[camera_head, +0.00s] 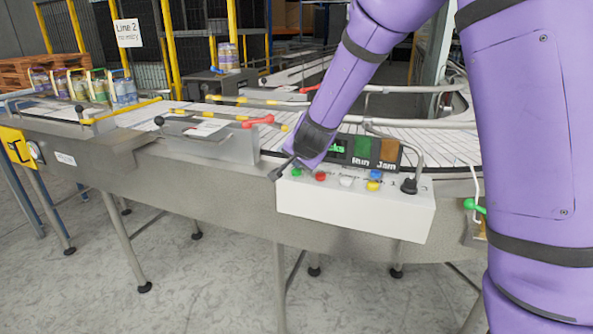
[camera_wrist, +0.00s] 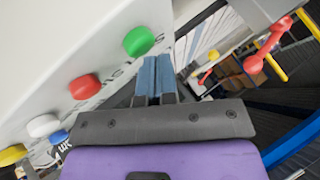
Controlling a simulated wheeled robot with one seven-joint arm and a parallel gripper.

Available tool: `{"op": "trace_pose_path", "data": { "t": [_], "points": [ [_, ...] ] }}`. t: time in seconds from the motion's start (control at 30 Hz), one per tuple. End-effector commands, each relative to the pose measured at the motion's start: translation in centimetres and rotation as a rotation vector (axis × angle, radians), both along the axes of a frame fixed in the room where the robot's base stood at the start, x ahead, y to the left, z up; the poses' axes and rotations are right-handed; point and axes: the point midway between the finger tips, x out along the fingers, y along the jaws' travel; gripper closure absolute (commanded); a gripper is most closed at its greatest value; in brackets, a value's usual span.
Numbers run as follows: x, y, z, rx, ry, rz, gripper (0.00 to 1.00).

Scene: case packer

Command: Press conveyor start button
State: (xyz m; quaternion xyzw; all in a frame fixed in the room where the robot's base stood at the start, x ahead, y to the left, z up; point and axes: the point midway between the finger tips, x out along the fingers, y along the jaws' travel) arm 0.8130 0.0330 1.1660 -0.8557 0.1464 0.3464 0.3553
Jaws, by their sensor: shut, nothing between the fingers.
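The white control box (camera_head: 350,208) is mounted on the front side of the conveyor. It carries a green button (camera_head: 296,171), a red button (camera_head: 320,176), a white one, a blue one and a yellow one, plus a black knob. My gripper (camera_head: 277,173) is shut and empty at the box's left end, just left of the green button. In the wrist view the green button (camera_wrist: 139,41) is up and left of my shut fingertips (camera_wrist: 155,62), with a small gap in the picture. I cannot tell whether they touch the box. The red button (camera_wrist: 84,87) is further left.
A display with "Run" and "Jam" panels (camera_head: 374,149) stands behind the box. A grey plate with a red handle (camera_head: 259,121) stands on the conveyor left of my gripper. Bottles (camera_head: 123,90) stand at the far left.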

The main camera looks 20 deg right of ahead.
Motion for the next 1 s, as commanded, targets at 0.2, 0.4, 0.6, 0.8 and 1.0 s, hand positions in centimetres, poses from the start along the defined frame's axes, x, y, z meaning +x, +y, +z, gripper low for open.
{"op": "trace_pose_path", "data": {
  "t": [0.2,0.4,0.6,0.8,1.0],
  "points": [
    [0.01,-0.07,-0.25,0.000,0.000,-0.002,1.00],
    [0.00,-0.01,-0.48,0.000,0.001,-0.001,1.00],
    [0.00,-0.04,-0.69,0.000,0.001,-0.001,1.00],
    [-0.01,-0.04,-0.78,0.000,0.001,-0.001,1.00],
    [-0.01,-0.01,-0.71,0.000,0.001,-0.001,1.00]
  ]
}}
